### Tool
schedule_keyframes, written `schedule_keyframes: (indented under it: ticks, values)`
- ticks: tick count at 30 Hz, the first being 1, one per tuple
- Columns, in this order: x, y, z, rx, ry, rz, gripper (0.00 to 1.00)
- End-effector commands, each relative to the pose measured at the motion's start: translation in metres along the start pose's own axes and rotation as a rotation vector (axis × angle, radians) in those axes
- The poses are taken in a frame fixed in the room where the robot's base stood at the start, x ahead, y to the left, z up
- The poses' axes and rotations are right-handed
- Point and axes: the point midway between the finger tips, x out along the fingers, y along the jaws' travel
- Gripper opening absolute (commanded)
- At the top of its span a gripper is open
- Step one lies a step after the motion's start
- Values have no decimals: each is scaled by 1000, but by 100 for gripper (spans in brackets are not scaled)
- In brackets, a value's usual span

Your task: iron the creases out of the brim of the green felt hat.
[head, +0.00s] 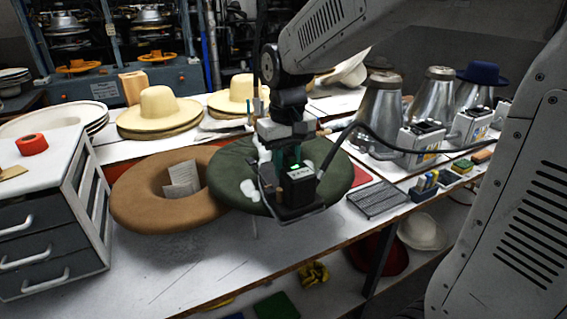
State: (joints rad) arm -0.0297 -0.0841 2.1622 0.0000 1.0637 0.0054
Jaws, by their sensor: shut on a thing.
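The green felt hat (338,178) lies on the white bench in the head view, with its broad brim facing up. Pale patches show on the brim's left part. My gripper (287,150) is above the hat, shut on a dark iron (297,197) with a small green light. The iron is over the near part of the brim and hides it and much of the hat's middle. I cannot tell whether its sole touches the felt. A black cord arcs away to the right.
A brown hat (150,212) holding a paper lies close at the left. A dark mesh rack (377,199) and several small coloured blocks are at the right. Metal cones (380,112) and straw hats (158,108) stand behind. The white bench's (190,275) front is clear.

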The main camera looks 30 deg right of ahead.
Motion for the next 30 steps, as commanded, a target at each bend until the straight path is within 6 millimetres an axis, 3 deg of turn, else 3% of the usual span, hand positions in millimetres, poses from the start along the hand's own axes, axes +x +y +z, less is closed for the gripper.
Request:
schedule_keyframes:
  ticks: [6,9,30]
  values:
    - [-2,2,0,-4,4,0,0]
    - [-19,2,0,-4,6,0,0]
    - [-53,2,0,-4,6,0,0]
